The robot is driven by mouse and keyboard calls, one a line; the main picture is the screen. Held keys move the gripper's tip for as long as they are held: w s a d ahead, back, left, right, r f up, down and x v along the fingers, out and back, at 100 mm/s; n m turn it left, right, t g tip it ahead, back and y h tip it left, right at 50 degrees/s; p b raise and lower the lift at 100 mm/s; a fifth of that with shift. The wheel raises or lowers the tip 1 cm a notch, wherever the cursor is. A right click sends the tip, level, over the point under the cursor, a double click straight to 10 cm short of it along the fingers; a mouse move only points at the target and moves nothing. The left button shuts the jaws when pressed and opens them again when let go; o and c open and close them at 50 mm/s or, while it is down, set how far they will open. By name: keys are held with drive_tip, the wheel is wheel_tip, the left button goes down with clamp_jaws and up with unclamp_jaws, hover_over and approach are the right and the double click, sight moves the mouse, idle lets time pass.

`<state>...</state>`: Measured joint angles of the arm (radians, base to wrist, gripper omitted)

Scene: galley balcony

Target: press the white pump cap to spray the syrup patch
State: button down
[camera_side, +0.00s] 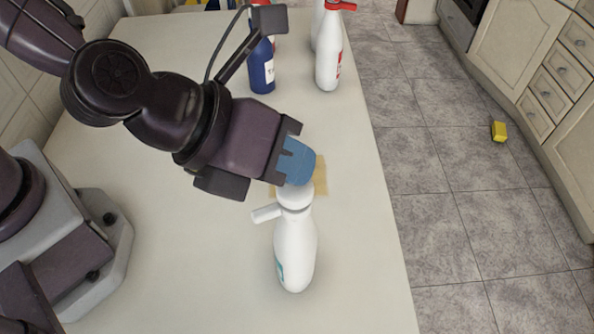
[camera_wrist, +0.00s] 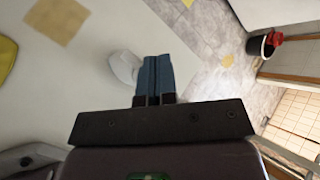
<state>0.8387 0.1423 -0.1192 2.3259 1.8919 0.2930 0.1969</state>
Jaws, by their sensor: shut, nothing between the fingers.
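A white spray bottle (camera_side: 296,250) stands upright near the front of the counter. Its white pump cap (camera_side: 294,197) is on top, with the nozzle (camera_side: 266,213) pointing left. My gripper (camera_side: 298,162) is shut and empty, its blue fingertips right at the cap, apparently touching it from above. In the wrist view my shut fingers (camera_wrist: 155,75) cover most of the bottle, and only a white part, probably the nozzle (camera_wrist: 124,66), shows to their left. The tan syrup patch (camera_side: 320,172) lies on the counter behind the bottle; it also shows in the wrist view (camera_wrist: 57,20).
A blue bottle (camera_side: 262,68) and white bottles with red tops (camera_side: 328,60) stand at the counter's back. The counter's right edge drops to a tiled floor with a yellow object (camera_side: 499,131).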

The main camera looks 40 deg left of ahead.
drive_tip(key=shift+f, duration=0.15)
idle(0.4)
drive_tip(key=shift+r, duration=0.7)
drive_tip(key=shift+r, duration=2.9)
drive_tip(key=shift+f, duration=3.05)
idle(0.6)
